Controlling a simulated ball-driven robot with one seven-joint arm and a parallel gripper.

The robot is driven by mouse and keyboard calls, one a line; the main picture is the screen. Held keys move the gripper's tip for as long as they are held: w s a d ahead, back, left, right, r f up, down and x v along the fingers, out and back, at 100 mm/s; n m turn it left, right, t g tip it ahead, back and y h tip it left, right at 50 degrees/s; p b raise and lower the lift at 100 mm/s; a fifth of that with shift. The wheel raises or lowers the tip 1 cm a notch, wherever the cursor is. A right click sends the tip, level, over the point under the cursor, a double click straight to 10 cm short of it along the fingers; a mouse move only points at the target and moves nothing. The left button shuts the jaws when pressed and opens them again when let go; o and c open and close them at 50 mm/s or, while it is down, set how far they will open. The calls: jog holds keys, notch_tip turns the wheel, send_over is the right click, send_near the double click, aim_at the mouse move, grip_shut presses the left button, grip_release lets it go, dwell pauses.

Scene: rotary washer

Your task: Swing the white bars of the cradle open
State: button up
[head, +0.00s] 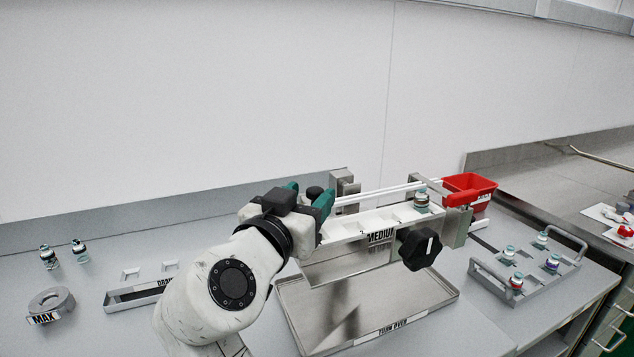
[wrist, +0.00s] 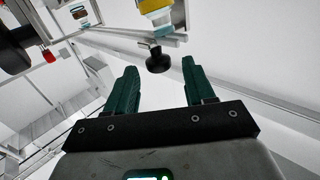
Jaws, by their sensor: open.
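The cradle (head: 345,229) is a white rack with a "MEDIUM" label, held between grey end brackets. Its thin white bars (head: 385,190) run lengthwise along its top, over the slots. A vial (head: 421,204) sits at its right end. A small black knob (head: 315,191) is at the bars' left end. My gripper (head: 309,194) is at that end, teal fingers open and empty. In the wrist view the knob (wrist: 157,60) lies between or just beyond the fingertips, with gaps on both sides. Whether it is fully between them, I cannot tell.
A steel tray (head: 305,329) lies below, a red bin (head: 484,183) behind right. A vial rack (head: 507,291) stands right; two vials (head: 48,258) and a "MAX" ring (head: 52,303) left.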

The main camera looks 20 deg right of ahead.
jog(key=shift+x, duration=2.6)
jog(key=shift+c, duration=0.4)
jog(key=shift+s, duration=0.1)
grip_shut()
